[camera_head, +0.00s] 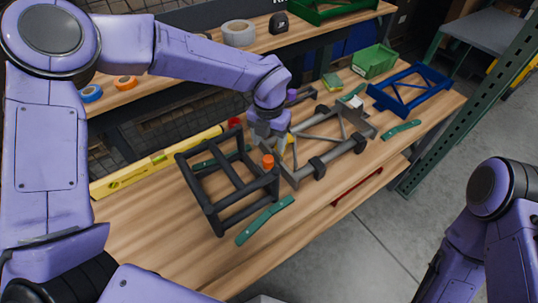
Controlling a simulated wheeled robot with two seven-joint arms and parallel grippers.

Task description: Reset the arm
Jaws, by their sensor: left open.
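My left arm (200,58) comes in from the left and reaches over the wooden workbench. My left gripper (283,143) is open and points down between a black frame (228,190) and a grey metal frame (325,140). A small orange-topped item (268,161) is just below and left of it. I cannot tell whether the gripper touches anything. My right arm (490,225) is at the lower right, and its gripper is out of view.
Green straps (264,220) lie near the bench's front edge, with another (402,130) at right. A blue frame (408,90) and a green bin (374,61) stand at the far right. A yellow level (155,163) lies along the back. Bare wood (165,245) shows at front left.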

